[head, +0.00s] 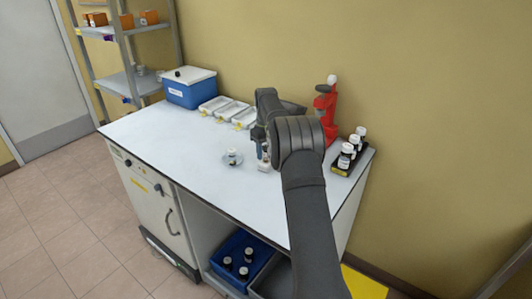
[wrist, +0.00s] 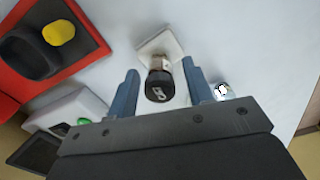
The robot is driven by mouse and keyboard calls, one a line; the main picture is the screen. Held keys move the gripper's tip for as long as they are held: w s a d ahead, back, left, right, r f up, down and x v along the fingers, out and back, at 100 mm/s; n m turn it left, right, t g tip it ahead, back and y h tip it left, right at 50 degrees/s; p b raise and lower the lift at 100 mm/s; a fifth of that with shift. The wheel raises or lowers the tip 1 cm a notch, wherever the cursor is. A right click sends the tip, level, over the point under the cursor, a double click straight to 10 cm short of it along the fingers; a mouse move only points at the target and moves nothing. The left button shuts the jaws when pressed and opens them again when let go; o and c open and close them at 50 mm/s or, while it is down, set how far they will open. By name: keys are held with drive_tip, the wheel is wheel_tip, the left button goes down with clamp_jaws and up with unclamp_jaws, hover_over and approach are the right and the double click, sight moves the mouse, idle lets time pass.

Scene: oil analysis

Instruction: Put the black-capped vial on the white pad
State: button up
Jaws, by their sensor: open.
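The black-capped vial (wrist: 160,84) stands on the white pad (wrist: 172,40) in the wrist view, seen from above with its cap toward me. My gripper (wrist: 160,72) is open, with one blue finger on each side of the vial and gaps between fingers and cap. In the head view my gripper (head: 264,148) is low over the table, beside the red device. The pad (head: 264,168) shows only in part there, and my arm and fingers hide most of the vial.
A red device (head: 327,105) and a black rack of vials (head: 350,155) are to the right. White trays (head: 215,105) and a blue box (head: 190,88) are behind. The table's front left is clear.

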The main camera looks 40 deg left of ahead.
wheel_tip(320, 180, up, 11)
drive_tip(key=shift+r, duration=0.1)
idle(0.5)
wheel_tip(320, 180, down, 12)
drive_tip(key=shift+r, duration=1.85)
drive_tip(key=shift+f, duration=0.1)
